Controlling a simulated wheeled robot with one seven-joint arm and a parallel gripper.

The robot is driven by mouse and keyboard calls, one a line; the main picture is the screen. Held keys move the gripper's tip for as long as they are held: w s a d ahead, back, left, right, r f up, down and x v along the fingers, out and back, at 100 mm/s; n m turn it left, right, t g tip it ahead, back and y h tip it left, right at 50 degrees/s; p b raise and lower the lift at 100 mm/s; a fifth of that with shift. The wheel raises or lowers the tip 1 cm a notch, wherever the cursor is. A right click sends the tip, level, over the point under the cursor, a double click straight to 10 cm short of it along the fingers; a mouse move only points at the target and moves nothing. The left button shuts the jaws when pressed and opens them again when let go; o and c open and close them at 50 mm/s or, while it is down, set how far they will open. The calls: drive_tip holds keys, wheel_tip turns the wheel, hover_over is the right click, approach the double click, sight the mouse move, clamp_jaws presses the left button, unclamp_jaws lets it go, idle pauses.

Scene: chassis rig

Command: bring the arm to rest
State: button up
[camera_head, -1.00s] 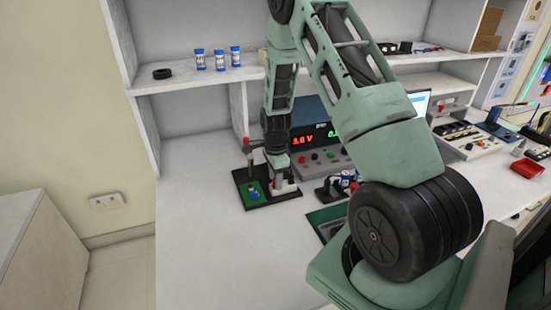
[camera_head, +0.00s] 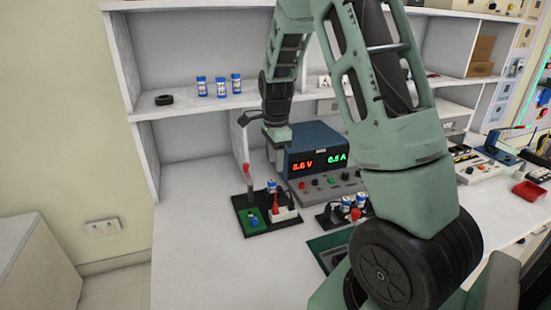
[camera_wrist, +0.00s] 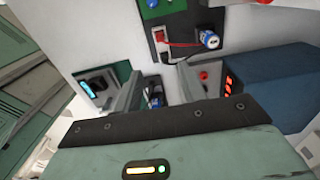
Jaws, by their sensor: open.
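My arm reaches over the bench in the head view. My gripper (camera_head: 279,158) hangs above and behind a small black board (camera_head: 262,226), clear of it, in front of the power supply. In the wrist view its two fingers (camera_wrist: 158,84) are spread apart with nothing held between them. The board carries a green patch, a white block (camera_head: 284,214), a red part and a blue-and-white cylinder (camera_head: 271,186). The wrist view also shows that cylinder (camera_wrist: 209,39) and a red lead.
The blue power supply (camera_head: 317,146) with red and green digits stands close to my gripper. A holder with blue-and-white cylinders (camera_head: 346,207) is right of the board. A shelf (camera_head: 190,104) with several cans spans the back. The bench's left front is clear.

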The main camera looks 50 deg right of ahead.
idle(0.5)
drive_tip(key=s+a+r+n+y, duration=0.1)
drive_tip(key=s+a+r+n, duration=0.1)
drive_tip(key=a+n, duration=0.65)
drive_tip(key=s+a+r+n, duration=0.2)
drive_tip(key=a+n, duration=0.2)
drive_tip(key=a, duration=1)
drive_tip(key=s+a+n, duration=0.7)
drive_tip(key=s+n, duration=0.2)
drive_tip(key=s, duration=0.1)
drive_tip(key=s+a+r+n, duration=0.1)
drive_tip(key=s+a+n, duration=0.6)
drive_tip(key=s+n, duration=0.2)
drive_tip(key=shift+s, duration=0.55)
drive_tip(key=shift+a, duration=0.1)
drive_tip(key=shift+c, duration=0.5)
